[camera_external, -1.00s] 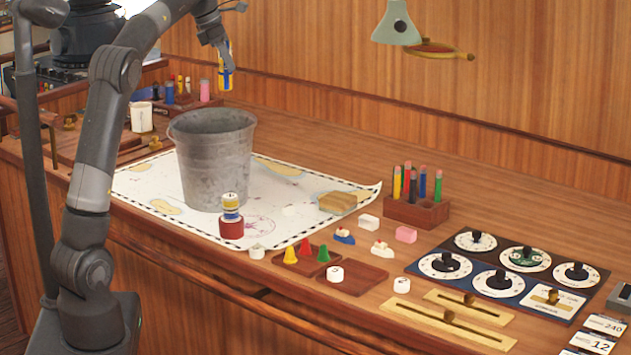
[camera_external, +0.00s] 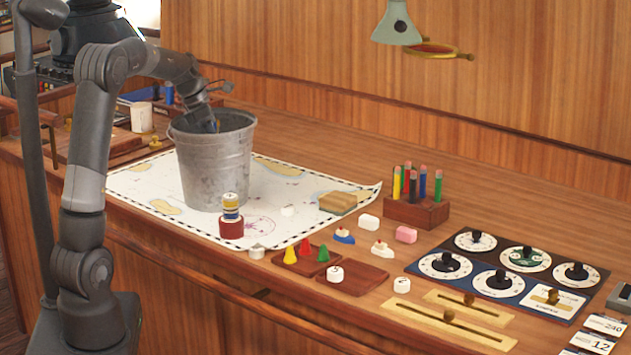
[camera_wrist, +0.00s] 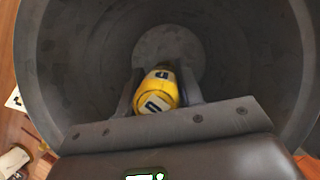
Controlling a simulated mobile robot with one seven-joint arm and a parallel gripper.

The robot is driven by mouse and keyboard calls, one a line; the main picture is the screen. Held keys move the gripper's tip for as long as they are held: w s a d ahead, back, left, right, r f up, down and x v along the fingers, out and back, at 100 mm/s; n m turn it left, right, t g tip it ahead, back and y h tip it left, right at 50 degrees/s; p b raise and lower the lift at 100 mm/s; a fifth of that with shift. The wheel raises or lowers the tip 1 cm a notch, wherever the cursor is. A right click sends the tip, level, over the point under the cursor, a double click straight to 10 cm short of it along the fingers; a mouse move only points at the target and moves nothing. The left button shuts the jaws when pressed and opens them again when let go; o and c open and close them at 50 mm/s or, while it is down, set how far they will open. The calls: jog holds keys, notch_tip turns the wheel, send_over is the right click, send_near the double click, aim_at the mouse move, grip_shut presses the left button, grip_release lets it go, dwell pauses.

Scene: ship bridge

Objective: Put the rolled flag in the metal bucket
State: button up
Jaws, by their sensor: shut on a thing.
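The grey metal bucket (camera_external: 213,175) stands upright on the chart on the counter. My gripper (camera_external: 210,126) reaches down through its mouth from the left, with the fingertips below the rim. The wrist view shows the rolled flag (camera_wrist: 157,92), yellow with dark and white patches, between my gripper's (camera_wrist: 160,82) two fingers, which are shut on it. Around it are the bucket's inner wall (camera_wrist: 75,60) and the bare bottom further down. In the external view the flag is hidden by the bucket and my gripper.
A red, yellow and blue stack (camera_external: 231,213) stands close in front of the bucket. A white cup (camera_external: 141,117) is to its left. The pencil block (camera_external: 416,211) and small blocks lie to the right. A lamp (camera_external: 397,25) hangs at the back wall.

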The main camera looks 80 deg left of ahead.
notch_tip(320, 180, down, 8)
jog(key=shift+f, duration=0.2)
dwell(0.3)
jog(key=o, duration=1)
jog(key=shift+f, duration=0.15)
jog(key=v, duration=1.2)
jog(key=shift+r, duration=0.25)
